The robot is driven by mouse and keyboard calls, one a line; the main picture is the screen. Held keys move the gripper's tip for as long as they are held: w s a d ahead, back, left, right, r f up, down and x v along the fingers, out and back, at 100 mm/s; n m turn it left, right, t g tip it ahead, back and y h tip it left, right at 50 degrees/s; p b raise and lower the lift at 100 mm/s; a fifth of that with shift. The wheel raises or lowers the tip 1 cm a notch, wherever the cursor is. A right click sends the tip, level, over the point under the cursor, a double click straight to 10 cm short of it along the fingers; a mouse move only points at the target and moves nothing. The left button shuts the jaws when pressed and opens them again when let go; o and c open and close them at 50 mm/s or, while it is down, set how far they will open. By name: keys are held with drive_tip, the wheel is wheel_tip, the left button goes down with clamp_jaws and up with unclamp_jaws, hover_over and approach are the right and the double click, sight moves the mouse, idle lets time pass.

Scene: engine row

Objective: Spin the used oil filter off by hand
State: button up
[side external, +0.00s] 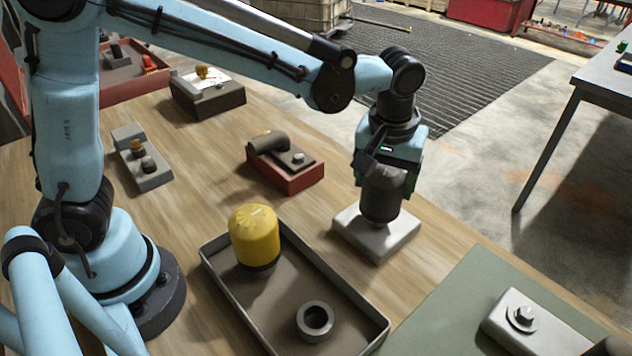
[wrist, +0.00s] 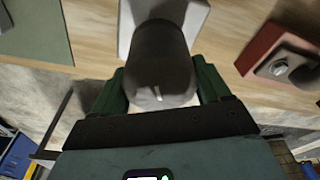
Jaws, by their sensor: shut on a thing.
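The used oil filter (side external: 381,205) is a dark grey-brown canister. It stands upright over a pale grey block (side external: 400,240) on the wooden bench. My gripper (side external: 386,180) reaches down from above with its jaws shut on the filter. In the wrist view, the filter (wrist: 163,55) sits between the two green fingers of my gripper (wrist: 161,88), with the pale block (wrist: 130,20) behind it. The filter's lower end is close to the block's top; whether they touch is not clear.
A dark tray (side external: 222,282) in front holds a yellow canister (side external: 255,238) and a grey ring (side external: 301,322). A red-based block (side external: 290,180) with a dark elbow pipe stands left of the filter. A green mat (side external: 450,300) with a grey bolted block (side external: 508,333) lies at right.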

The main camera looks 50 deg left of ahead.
drive_tip(key=shift+n, duration=1.8)
drive_tip(key=shift+n+y, duration=0.3)
drive_tip(key=shift+n, duration=0.3)
drive_tip(key=shift+s+n+g, duration=0.1)
drive_tip(key=shift+n+g, duration=0.3)
drive_tip(key=shift+n, duration=0.7)
drive_tip(key=n, duration=0.3)
